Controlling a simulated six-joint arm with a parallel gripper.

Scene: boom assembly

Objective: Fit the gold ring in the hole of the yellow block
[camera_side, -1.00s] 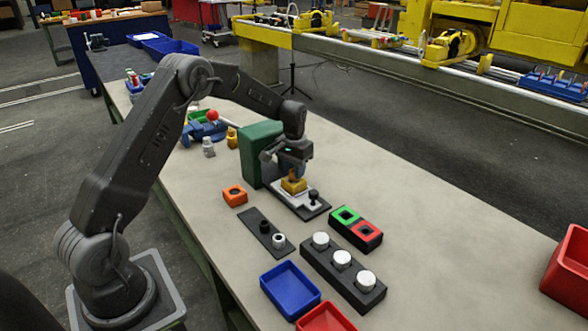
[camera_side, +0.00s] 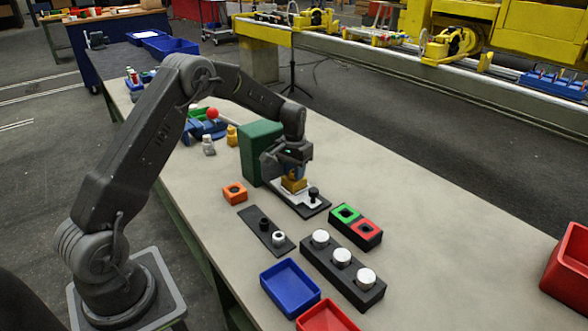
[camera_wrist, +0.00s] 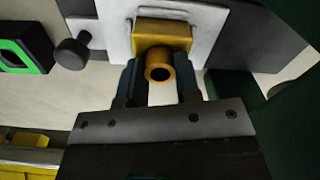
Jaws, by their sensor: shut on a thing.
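The yellow block (camera_side: 294,185) sits on a light plate at the foot of the green block; it also shows in the wrist view (camera_wrist: 163,35). My gripper (camera_side: 294,173) is right above the block, pointing down. In the wrist view its two dark fingers (camera_wrist: 160,82) are shut on the gold ring (camera_wrist: 159,66). The ring's open end faces the wrist camera, and its far end is at or over the yellow block. The block's hole is hidden behind the ring, so I cannot tell how far in the ring is.
A dark knob (camera_side: 313,193) stands on the plate beside the yellow block. The green block (camera_side: 259,152) rises close behind my gripper. An orange block (camera_side: 235,193), a dark strip with two pegs (camera_side: 257,229) and a green-and-red holder (camera_side: 356,225) are nearby.

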